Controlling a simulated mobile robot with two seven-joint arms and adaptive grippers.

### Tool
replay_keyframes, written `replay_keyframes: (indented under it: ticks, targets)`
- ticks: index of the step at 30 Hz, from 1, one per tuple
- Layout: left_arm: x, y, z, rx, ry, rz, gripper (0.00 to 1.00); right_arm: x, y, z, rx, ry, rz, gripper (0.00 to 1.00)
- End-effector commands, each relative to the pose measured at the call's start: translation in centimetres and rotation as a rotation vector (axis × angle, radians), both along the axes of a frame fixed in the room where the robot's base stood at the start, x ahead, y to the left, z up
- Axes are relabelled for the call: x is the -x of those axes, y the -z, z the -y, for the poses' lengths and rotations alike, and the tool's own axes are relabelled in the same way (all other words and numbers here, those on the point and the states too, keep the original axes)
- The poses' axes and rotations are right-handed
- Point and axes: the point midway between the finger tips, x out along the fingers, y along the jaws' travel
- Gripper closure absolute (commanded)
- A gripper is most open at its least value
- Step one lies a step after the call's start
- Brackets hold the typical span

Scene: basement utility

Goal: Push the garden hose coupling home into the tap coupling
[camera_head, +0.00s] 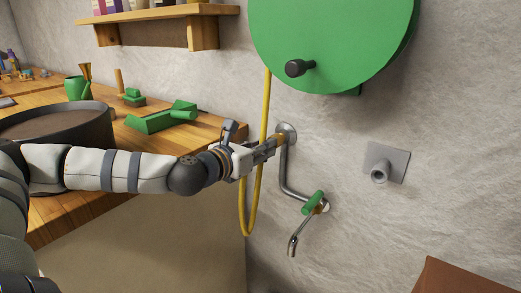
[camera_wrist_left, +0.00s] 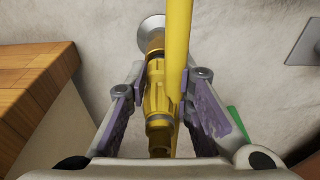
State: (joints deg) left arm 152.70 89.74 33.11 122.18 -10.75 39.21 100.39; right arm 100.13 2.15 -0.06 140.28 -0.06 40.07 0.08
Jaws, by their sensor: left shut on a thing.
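My left gripper (camera_head: 271,147) is shut on the yellow-brass hose coupling (camera_wrist_left: 158,98), close to the wall. In the left wrist view its fingers (camera_wrist_left: 161,88) lie on either side of the coupling. Straight ahead of it is a brass tap coupling (camera_wrist_left: 155,42) in front of a round grey wall flange (camera_wrist_left: 152,27). The two couplings look in line and very close or touching; I cannot tell how deep one sits in the other. The yellow hose (camera_head: 266,95) hangs beside the gripper and partly covers the coupling's right side in the wrist view. My right gripper is not in view.
A green hose reel (camera_head: 345,35) is on the wall above. A grey pipe (camera_head: 284,172) runs down to a tap with a green handle (camera_head: 313,202). A grey wall plate (camera_head: 388,160) is to the right. The wooden workbench (camera_head: 215,125) is at left, under my arm.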

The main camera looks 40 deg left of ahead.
Motion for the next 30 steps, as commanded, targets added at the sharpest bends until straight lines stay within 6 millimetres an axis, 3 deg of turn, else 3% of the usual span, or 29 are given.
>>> replay_keyframes:
  ticks: [5,6,8,19,30]
  targets:
    - [-0.6,0.1,-0.1,0.000,0.000,0.000,1.00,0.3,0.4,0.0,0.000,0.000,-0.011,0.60]
    - [-0.5,0.0,-0.1,0.001,0.000,0.001,0.70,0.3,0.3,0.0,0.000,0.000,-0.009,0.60]
    - [-0.5,-0.1,-0.1,0.001,0.000,0.001,0.56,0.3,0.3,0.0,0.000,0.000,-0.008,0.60]
    - [-0.5,-0.8,-0.1,0.001,-0.002,0.004,0.55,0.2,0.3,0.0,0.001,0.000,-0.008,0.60]
    - [-0.5,-8.8,-0.1,0.001,-0.001,0.004,0.55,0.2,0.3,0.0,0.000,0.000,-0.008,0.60]
